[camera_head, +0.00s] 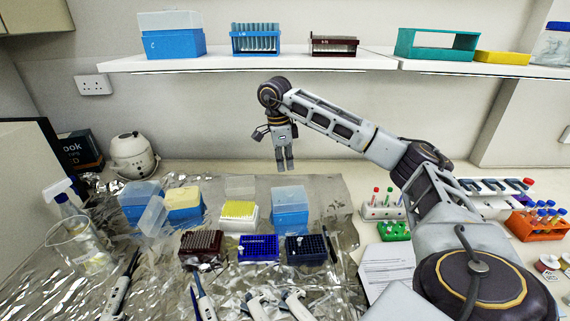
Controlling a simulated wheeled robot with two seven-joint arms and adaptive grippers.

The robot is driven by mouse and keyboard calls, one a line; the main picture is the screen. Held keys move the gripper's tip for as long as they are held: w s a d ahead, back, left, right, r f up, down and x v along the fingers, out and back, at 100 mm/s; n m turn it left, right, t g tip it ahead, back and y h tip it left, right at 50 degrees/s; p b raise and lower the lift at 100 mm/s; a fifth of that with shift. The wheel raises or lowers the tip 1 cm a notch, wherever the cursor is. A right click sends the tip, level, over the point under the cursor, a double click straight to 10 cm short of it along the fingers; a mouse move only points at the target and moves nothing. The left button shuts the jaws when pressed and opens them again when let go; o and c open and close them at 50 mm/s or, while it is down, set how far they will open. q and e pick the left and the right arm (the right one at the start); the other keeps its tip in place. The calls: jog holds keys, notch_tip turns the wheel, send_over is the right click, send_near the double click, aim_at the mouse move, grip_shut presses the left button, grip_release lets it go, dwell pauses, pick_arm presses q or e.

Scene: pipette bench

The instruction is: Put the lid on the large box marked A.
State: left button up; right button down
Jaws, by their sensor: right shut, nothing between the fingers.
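My right gripper (285,164) is shut and empty, pointing down above the back of the foil-covered bench. Below it stands a blue box with a pale translucent top (290,207). A translucent lid-like piece (152,216) stands tilted between the blue and yellow boxes. I cannot read a letter A on any box, so I cannot tell which is box A. My left gripper is not in view.
Low racks (258,248) and several pipettes stand in front of the boxes. A beaker (82,245) is at left. Tube racks (383,207) and a paper sheet (387,267) are at right. A shelf (200,61) with a box marked C (174,43) hangs above.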

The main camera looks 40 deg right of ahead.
aim_at(289, 191)
jog(key=shift+s+f, duration=0.1)
dwell(0.4)
jog(key=s+f+p, duration=0.1)
jog(key=s+d+f+g+p, duration=0.1)
jog(key=s+p, duration=0.1)
jog(key=s+d+f+g+p, duration=0.1)
jog(key=p, duration=0.1)
jog(key=shift+s+d+f, duration=0.25)
jog(key=shift+s+f, duration=0.05)
jog(key=shift+s+d+f+m+p, duration=0.35)
jog(key=shift+s+p, duration=0.25)
jog(key=shift+p, duration=0.5)
jog(key=shift+w+d, duration=0.1)
jog(key=shift+w+t, duration=0.3)
jog(key=shift+w, duration=0.1)
jog(key=shift+w+a+t+y, duration=0.2)
jog(key=shift+w+a+t, duration=0.15)
jog(key=shift+w, duration=0.35)
jog(key=shift+w+a+t+y, duration=0.2)
jog(key=shift+w+a+t, duration=0.2)
jog(key=shift+w, duration=0.35)
jog(key=shift+w+a+t+y, duration=0.2)
jog(key=shift+w+a+t, duration=0.15)
jog(key=shift+w, duration=0.35)
jog(key=shift+f, duration=0.15)
jog(key=shift+f+b, duration=0.95)
jog(key=shift+f, duration=0.75)
